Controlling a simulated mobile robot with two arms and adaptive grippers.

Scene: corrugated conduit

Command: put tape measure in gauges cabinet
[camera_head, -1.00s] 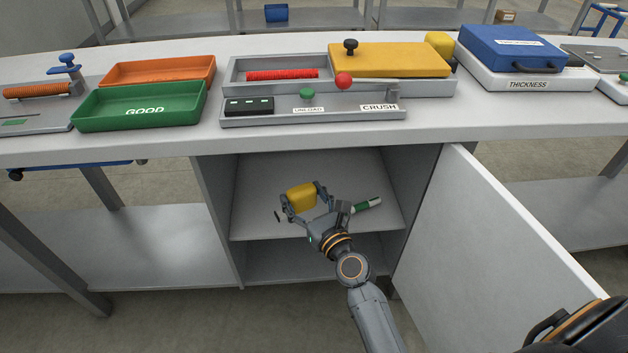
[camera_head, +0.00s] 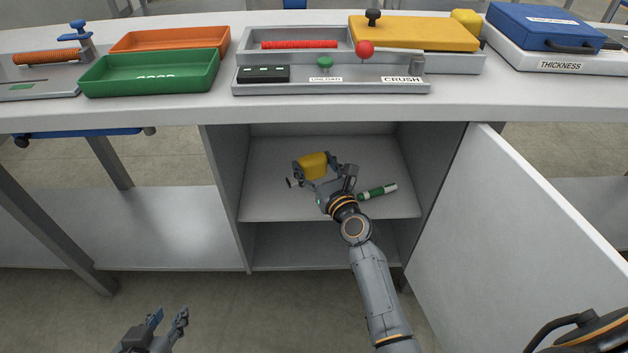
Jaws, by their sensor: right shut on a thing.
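My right gripper (camera_head: 315,172) is shut on a yellow block-shaped thing, the tape measure (camera_head: 313,164). It holds it inside the open gauges cabinet (camera_head: 223,185), over the upper shelf (camera_head: 275,205). I cannot tell whether the tape measure touches the shelf. The cabinet door (camera_head: 510,235) stands wide open to the right. My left gripper (camera_head: 168,319) is low at the bottom left, in front of the cabinet, with its fingers apart and empty.
A green and white cylinder (camera_head: 377,191) lies on the shelf just right of my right gripper. The bench top (camera_head: 340,108) above holds a green tray (camera_head: 150,75), an orange tray (camera_head: 170,38), the crush fixture (camera_head: 330,88) and a blue case (camera_head: 540,28).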

